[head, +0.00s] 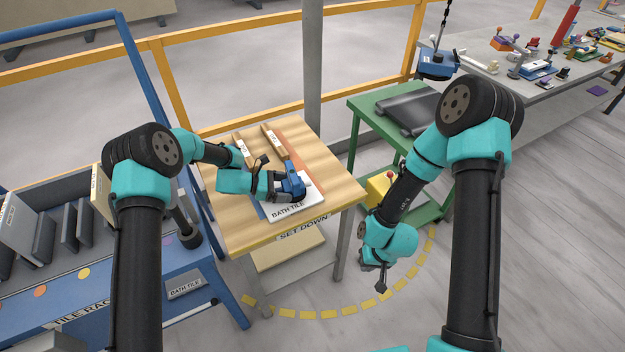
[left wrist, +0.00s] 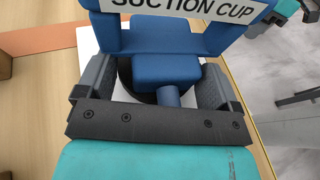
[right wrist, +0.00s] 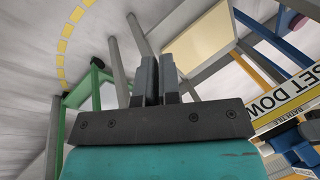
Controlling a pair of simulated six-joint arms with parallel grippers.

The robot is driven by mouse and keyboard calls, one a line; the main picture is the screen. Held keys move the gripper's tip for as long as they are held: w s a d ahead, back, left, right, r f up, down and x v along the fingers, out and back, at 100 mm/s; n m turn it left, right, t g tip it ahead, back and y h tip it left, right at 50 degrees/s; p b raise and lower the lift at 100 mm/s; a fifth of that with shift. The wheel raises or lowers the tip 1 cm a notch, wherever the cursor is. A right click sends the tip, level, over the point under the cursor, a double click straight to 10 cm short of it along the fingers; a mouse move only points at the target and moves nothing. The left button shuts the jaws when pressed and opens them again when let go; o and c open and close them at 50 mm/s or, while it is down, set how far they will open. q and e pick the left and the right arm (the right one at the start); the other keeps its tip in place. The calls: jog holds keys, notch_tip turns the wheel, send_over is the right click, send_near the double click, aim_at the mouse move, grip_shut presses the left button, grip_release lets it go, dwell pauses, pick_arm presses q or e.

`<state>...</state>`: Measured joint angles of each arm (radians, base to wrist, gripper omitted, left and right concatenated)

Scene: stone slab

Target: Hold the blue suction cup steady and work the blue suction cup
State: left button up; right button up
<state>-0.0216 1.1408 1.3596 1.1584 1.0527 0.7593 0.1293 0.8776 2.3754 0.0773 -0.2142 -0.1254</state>
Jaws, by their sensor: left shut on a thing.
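The blue suction cup (head: 293,187) stands on a white bath tile (head: 308,208) on the wooden set-down table. In the left wrist view, the blue suction cup (left wrist: 165,68) shows its label, blue body and a dark round pad below. My left gripper (head: 281,188) is shut on it, with a finger on each side of the body in the left wrist view (left wrist: 160,90). The pad is mostly hidden there. My right gripper (head: 380,275) is empty, off the table's right side. Its fingers are together in the right wrist view (right wrist: 158,80).
Wooden blocks (head: 275,142) lie behind the tile on the set-down table (head: 325,165). A blue tile rack (head: 60,285) stands at the left. A green stand (head: 365,108) with a dark tray is behind right, and a cluttered grey bench (head: 490,85) is beyond. Floor at right is clear.

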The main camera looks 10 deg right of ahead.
aim_at(307, 183)
jog(key=shift+n+t+y, duration=0.3)
jog(key=shift+n+t, duration=0.2)
jog(key=shift+n, duration=0.4)
jog(key=w+r, duration=0.2)
jog(key=w, duration=0.2)
jog(key=w+r, duration=0.2)
jog(key=w, duration=0.3)
jog(key=w+r, duration=0.2)
jog(key=w, duration=0.2)
jog(key=shift+w+a+r, duration=0.1)
jog(key=shift+w+r, duration=0.05)
jog(key=shift+r, duration=0.2)
grip_shut()
jog(key=w+a+r+n+t+y, duration=0.1)
jog(key=w+a+r+n+y, duration=0.1)
jog(key=w+r, duration=0.9)
notch_tip(307, 183, up, 2)
jog(key=shift+w+a+r+n, duration=0.2)
jog(key=shift+w+r+n, duration=0.1)
jog(key=shift+n, duration=0.1)
jog(key=shift+f, duration=0.15)
